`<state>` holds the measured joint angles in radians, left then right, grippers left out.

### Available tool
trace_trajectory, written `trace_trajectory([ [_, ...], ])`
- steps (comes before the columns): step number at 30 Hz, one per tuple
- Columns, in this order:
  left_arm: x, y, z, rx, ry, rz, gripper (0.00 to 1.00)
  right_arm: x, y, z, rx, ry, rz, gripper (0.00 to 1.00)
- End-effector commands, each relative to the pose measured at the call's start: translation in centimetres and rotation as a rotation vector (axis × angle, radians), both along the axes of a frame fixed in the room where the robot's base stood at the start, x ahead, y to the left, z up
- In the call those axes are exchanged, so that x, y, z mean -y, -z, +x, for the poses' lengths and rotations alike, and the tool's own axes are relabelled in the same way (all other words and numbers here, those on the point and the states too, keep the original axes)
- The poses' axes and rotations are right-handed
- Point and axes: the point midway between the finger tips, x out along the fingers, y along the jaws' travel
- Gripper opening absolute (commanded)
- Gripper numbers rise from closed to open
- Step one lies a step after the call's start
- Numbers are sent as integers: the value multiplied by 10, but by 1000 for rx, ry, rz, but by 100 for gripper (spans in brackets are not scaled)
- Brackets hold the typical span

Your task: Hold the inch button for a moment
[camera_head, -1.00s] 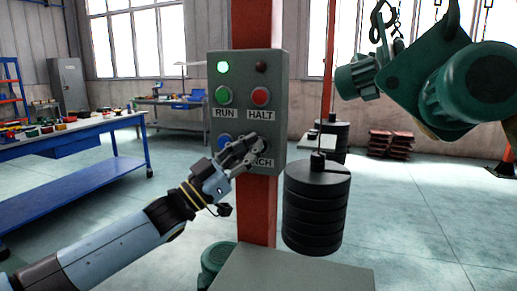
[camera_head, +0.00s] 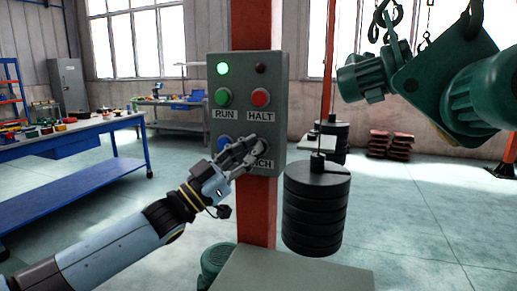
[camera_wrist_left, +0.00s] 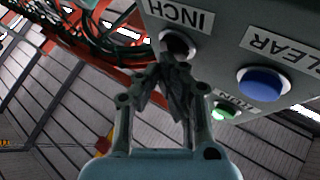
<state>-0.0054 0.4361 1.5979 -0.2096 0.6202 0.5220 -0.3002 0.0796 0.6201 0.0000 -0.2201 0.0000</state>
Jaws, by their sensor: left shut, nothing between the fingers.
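The grey control box (camera_head: 276,78) is fixed to a red post. Its INCH button (camera_wrist_left: 177,42) is dark and sits beside the INCH label in the left wrist view. In the head view my gripper hides this button and part of its label (camera_head: 264,163). My left gripper (camera_head: 258,146) is shut and empty, its fingertips at the INCH button. In the left wrist view the closed fingertips (camera_wrist_left: 172,68) overlap the button's edge; I cannot tell how far it is pressed in. My right gripper is not in view.
Black stacked weights (camera_head: 317,208) hang close at the right. A green hoist motor (camera_head: 445,75) hangs at the upper right.

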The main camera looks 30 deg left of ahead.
Motion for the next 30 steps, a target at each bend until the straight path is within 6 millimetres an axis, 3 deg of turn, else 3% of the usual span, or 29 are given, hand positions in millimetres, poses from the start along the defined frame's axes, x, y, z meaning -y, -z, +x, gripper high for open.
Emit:
trace_trajectory([
  [9, 3, -1, -14, -1, 0, 0, 0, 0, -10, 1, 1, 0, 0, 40],
  [19, 4, 0, -16, 0, 0, -1, 0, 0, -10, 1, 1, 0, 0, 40],
  [30, 12, -2, -50, -2, 1, -1, 0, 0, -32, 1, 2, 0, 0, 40],
])
